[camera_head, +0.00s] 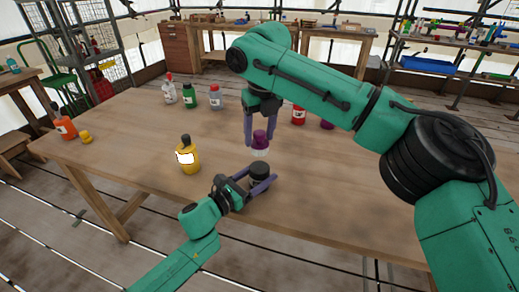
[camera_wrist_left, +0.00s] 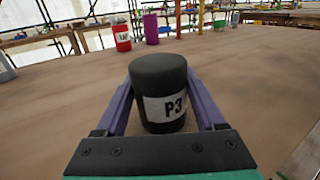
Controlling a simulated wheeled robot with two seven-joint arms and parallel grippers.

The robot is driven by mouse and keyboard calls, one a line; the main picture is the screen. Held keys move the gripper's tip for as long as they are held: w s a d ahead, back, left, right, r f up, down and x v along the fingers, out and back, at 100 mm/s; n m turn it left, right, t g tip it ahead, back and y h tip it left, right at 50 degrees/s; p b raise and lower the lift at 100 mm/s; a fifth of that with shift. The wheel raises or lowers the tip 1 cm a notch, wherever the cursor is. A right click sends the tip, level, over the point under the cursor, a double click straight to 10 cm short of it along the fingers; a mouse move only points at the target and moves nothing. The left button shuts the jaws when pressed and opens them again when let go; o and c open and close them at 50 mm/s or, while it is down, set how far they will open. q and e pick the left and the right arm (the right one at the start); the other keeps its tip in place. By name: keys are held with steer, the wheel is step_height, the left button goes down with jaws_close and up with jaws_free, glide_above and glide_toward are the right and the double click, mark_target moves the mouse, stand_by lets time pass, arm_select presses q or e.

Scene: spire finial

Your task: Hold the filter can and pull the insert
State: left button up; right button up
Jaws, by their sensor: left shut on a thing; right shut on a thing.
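The black filter can (camera_head: 259,172) stands upright on the table. In the left wrist view the can (camera_wrist_left: 160,88) shows a white "P3" label and a plain dark top. My left gripper (camera_head: 262,184) is shut on it, one finger on each side, as the left wrist view (camera_wrist_left: 165,112) shows. My right gripper (camera_head: 261,143) points down and is shut on a purple-topped piece with a pale lower part (camera_head: 260,151). This piece appears just beyond the can in the head view. I cannot tell whether it is the insert or whether it touches the table.
A yellow bottle (camera_head: 187,157) stands left of the can. Green (camera_head: 190,97), grey (camera_head: 215,98) and white (camera_head: 169,92) bottles stand farther back. A red bottle (camera_head: 298,116) and a purple container (camera_head: 327,124) are behind my right arm.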

mark_target(259, 132)
step_height(259, 132, up, 8)
steer(key=shift+f, duration=0.25)
arm_select(q)
steer(key=o, duration=1.4)
